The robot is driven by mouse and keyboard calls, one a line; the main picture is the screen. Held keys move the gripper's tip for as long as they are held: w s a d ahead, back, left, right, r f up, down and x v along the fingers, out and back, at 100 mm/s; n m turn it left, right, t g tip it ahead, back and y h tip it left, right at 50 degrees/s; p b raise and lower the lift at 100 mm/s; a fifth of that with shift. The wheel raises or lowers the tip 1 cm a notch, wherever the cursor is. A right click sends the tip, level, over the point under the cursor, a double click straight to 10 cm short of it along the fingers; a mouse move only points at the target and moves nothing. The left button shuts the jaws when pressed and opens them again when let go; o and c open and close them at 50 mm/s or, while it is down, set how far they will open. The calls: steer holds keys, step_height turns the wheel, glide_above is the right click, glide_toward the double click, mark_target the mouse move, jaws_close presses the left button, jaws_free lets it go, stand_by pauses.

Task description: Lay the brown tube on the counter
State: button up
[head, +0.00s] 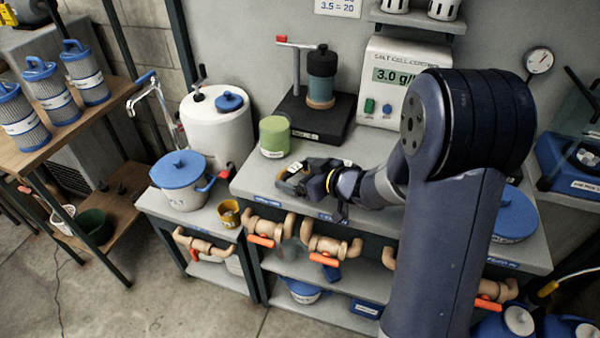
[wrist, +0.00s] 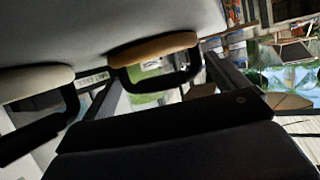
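My gripper (head: 292,180) is low over the front of the grey counter (head: 250,187), left of my arm. In the head view its fingers are small, dark and partly hidden, and I cannot tell whether it is shut on anything. In the wrist view a brown rounded piece (wrist: 152,48) with a dark loop below it shows near my dark gripper parts. It may be the brown tube, but I cannot tell whether it is held or touching the counter. A paler, similar piece (wrist: 36,81) shows at the left.
A green canister (head: 274,137) stands behind my gripper. The dark stand (head: 310,118) and salt display (head: 397,82) are at the back. A blue-lidded pot (head: 181,185) and yellow cup (head: 229,213) stand left. Tan pipes (head: 330,247) with orange handles run along the front below the counter.

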steer(key=shift+o, duration=0.6)
steer(key=shift+r, duration=0.15)
steer(key=shift+s+d+r, duration=0.1)
steer(key=shift+d, duration=0.1)
steer(key=p+v, duration=0.1)
steer(key=v, duration=1)
steer(key=shift+s+d+r+p, duration=0.15)
steer(key=shift+s+p, duration=0.05)
steer(key=shift+p, duration=0.1)
steer(key=shift+c, duration=0.2)
